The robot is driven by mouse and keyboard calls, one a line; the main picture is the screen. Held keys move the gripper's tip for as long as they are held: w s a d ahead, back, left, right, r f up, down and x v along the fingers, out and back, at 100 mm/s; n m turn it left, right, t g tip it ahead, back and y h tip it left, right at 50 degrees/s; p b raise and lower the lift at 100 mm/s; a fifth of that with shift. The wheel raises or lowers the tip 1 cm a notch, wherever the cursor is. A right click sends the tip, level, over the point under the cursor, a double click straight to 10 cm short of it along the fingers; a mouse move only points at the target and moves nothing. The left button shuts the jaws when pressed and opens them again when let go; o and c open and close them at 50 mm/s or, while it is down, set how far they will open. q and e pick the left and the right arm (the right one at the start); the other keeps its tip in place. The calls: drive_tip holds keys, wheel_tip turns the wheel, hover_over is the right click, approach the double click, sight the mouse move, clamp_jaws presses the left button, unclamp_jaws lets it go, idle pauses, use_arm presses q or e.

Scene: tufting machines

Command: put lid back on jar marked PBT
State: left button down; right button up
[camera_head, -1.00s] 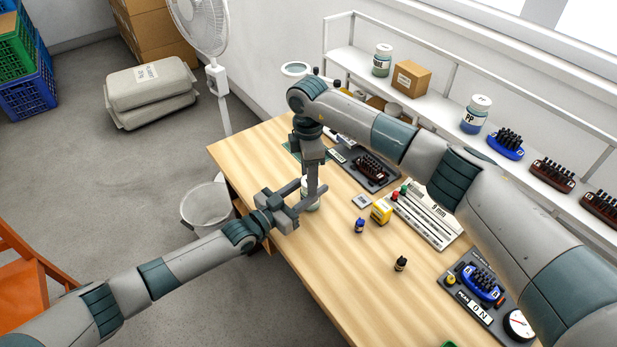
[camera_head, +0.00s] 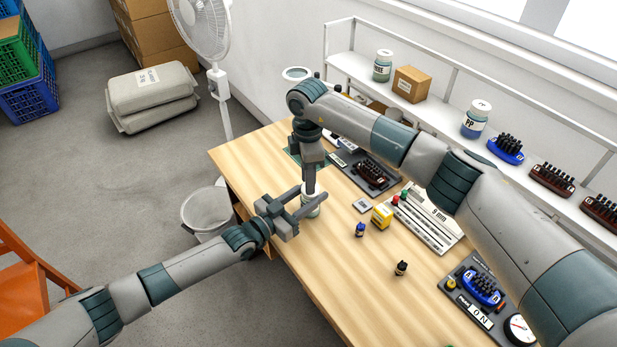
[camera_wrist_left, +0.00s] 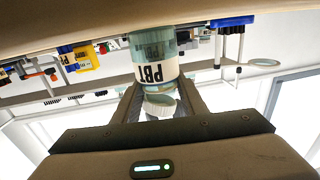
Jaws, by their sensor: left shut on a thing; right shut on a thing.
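The clear jar labelled PBT (camera_wrist_left: 153,62) stands on the workbench; it appears upside down in the left wrist view. It also shows small in the head view (camera_head: 311,208). My left gripper (camera_head: 306,203) reaches it from the left, its fingers shut on the jar's sides. The white lid (camera_wrist_left: 160,106) is at the jar's mouth; I cannot tell whether it is seated. My right gripper (camera_head: 310,188) points straight down from above and is shut on the lid, its fingertips close to the left gripper's fingers. The contact is mostly hidden in the head view.
A yellow box (camera_head: 382,215), a blue bottle (camera_head: 360,230) and a dark bottle (camera_head: 401,268) stand to the right on the workbench (camera_head: 330,275). A bin (camera_head: 207,210) stands beside its left edge. The shelf behind holds a jar marked PP (camera_head: 475,120). The bench's front is clear.

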use_arm(q)
drive_tip(key=shift+w+a+r, duration=0.15)
drive_tip(key=shift+w+a, duration=0.25)
drive_tip(key=shift+a, duration=0.05)
use_arm(e)
drive_tip(key=shift+s+d+f, duration=0.25)
drive_tip(key=shift+s+f, duration=0.1)
drive_tip(key=shift+f, duration=0.1)
drive_tip(key=shift+o, duration=0.6)
drive_tip(key=shift+r, duration=0.4)
wheel_tip(320, 180, up, 3)
drive_tip(key=shift+f, duration=0.2)
drive_tip(key=shift+c, duration=0.8)
use_arm(q)
drive_tip(key=shift+s+d, duration=0.15)
use_arm(e)
drive_tip(key=shift+w+a+r, duration=0.15)
drive_tip(key=shift+w+r, duration=0.05)
drive_tip(key=shift+r, duration=0.25)
use_arm(q)
drive_tip(key=c, duration=1)
unclamp_jaws()
drive_tip(key=shift+s+d, duration=0.1)
use_arm(e)
drive_tip(key=shift+r, duration=0.1)
